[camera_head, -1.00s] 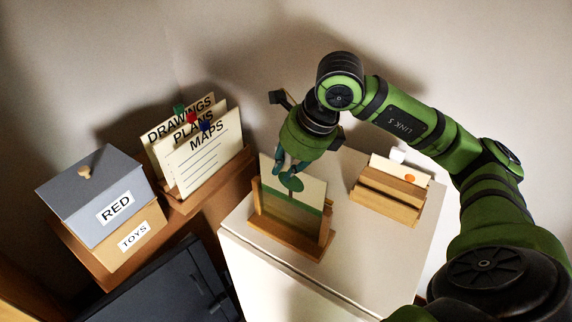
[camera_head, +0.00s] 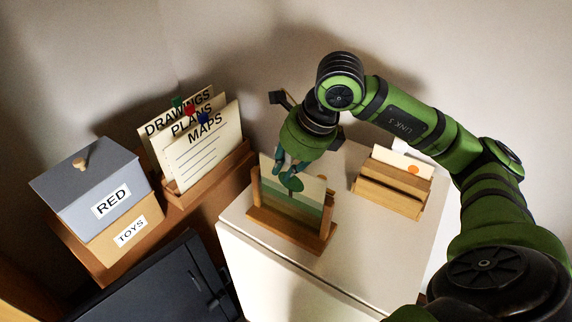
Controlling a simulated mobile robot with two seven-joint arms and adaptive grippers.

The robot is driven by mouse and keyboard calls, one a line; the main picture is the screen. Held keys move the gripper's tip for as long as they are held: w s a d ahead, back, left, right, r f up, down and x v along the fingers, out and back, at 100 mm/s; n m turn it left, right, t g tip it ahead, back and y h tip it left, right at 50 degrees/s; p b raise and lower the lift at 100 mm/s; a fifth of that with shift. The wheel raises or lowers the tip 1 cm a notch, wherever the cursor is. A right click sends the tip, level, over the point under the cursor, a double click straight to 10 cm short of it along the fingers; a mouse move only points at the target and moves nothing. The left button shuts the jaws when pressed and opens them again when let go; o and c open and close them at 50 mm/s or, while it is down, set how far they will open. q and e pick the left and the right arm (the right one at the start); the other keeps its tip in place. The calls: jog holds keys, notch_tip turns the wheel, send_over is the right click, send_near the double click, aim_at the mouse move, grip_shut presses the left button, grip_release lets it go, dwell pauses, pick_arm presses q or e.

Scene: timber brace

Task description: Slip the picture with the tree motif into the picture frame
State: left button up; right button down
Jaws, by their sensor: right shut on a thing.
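The picture with the tree motif (camera_head: 312,190) has a cream upper part, a green band and a dark green round tree crown. It stands nearly upright between the two posts of the wooden picture frame (camera_head: 291,232), on the white cabinet top. Its upper part sticks out above the posts. My right gripper (camera_head: 290,168) reaches down from above and is shut on the picture's upper edge, by the tree crown. Whether the lower edge touches the frame's base is hard to tell. My left gripper is not in view.
A wooden holder (camera_head: 388,193) with cards, one with an orange dot, stands right of the frame on the white cabinet (camera_head: 345,262). At left are a grey-lidded box (camera_head: 85,190) marked RED and TOYS and a rack of folders (camera_head: 205,150). The cabinet front is clear.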

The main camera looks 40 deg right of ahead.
jog(key=shift+f+b, duration=0.85)
jog(key=shift+f, duration=0.15)
jog(key=c, duration=0.7)
grip_release()
jog(key=shift+o, duration=0.2)
jog(key=shift+r, duration=0.1)
jog(key=shift+r, duration=0.1)
jog(key=shift+r+p, duration=3.1)
jog(key=shift+r, duration=0.8)
